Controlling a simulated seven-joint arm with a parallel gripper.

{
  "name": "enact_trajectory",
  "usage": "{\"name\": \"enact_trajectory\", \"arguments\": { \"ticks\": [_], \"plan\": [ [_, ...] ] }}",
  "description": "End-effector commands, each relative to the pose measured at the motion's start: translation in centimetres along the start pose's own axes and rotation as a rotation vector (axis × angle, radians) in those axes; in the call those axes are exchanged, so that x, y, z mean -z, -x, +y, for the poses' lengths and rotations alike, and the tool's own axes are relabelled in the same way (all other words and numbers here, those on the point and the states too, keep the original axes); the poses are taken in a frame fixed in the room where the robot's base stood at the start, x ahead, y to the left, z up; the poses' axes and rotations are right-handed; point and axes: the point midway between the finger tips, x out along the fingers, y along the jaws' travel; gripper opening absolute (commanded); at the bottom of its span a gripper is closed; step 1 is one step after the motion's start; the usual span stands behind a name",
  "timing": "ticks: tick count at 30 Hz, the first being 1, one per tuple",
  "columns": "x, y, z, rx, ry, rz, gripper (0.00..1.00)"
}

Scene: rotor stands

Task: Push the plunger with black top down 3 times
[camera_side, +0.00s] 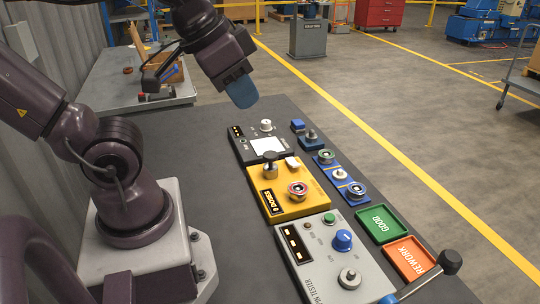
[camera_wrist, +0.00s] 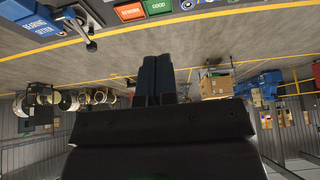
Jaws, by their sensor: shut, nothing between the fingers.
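The plunger with the black top (camera_side: 270,157) stands upright on the yellow dosing unit (camera_side: 312,200), at its upper left. It has a silver collar under the black knob and appears raised. A display on the unit reads "DOSES", with a digit too small to tell surely. My gripper (camera_side: 241,95) is shut and empty, in the air above the far end of the table, above and apart from the plunger. In the wrist view my gripper's dark fingers (camera_wrist: 158,72) are together and point out over the room; the plunger is not in that view.
A grey tester (camera_side: 375,282) with a blue knob stands nearer, and a dark unit with a white plate (camera_side: 267,146) stands farther. Several small blue stands line the right. The green GOOD tray (camera_side: 381,225), orange REWORK tray (camera_side: 410,257) and a black-knobbed lever (camera_side: 449,262) are at the near right.

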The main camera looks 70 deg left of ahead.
Motion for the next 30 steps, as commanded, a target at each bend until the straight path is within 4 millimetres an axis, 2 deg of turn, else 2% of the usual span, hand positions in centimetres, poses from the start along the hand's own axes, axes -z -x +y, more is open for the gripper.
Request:
{"name": "enact_trajectory", "arguments": {
  "ticks": [25,30],
  "plan": [
    [0.0,0.0,-0.1,0.001,0.002,0.0,0.0],
    [-0.3,-1.1,-1.6,0.034,0.07,-0.057,0.0]
  ]
}}
